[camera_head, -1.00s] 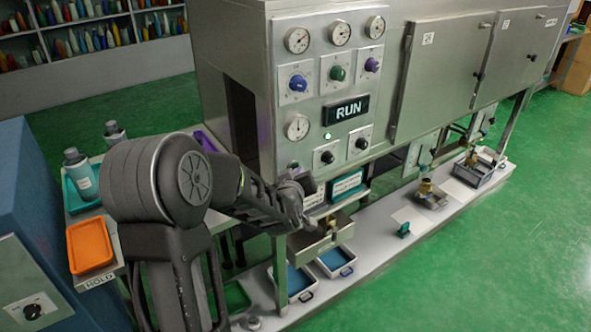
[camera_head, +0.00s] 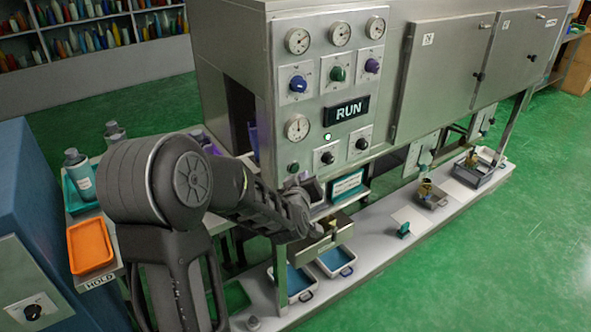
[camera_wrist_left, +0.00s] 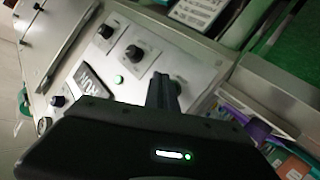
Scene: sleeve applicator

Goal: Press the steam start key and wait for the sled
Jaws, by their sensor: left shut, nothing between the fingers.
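The steel control panel (camera_head: 335,100) carries a lit RUN sign (camera_head: 346,110) and a small bright lamp (camera_head: 327,136), which looks green in the wrist view (camera_wrist_left: 118,79). A green round key (camera_head: 293,167) sits low on the panel's left; I cannot read its label. My left gripper (camera_head: 294,183) is just below it, shut and empty. In the left wrist view the fingers (camera_wrist_left: 163,90) are before the panel's lower edge; whether they touch it I cannot tell. I cannot identify the sled for sure. My right gripper is not in view.
A dark tunnel opening (camera_head: 240,115) is left of the panel. White bins (camera_head: 340,262) stand below on the ledge. An orange tray (camera_head: 90,246) lies on the left bench. Green floor is open at right.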

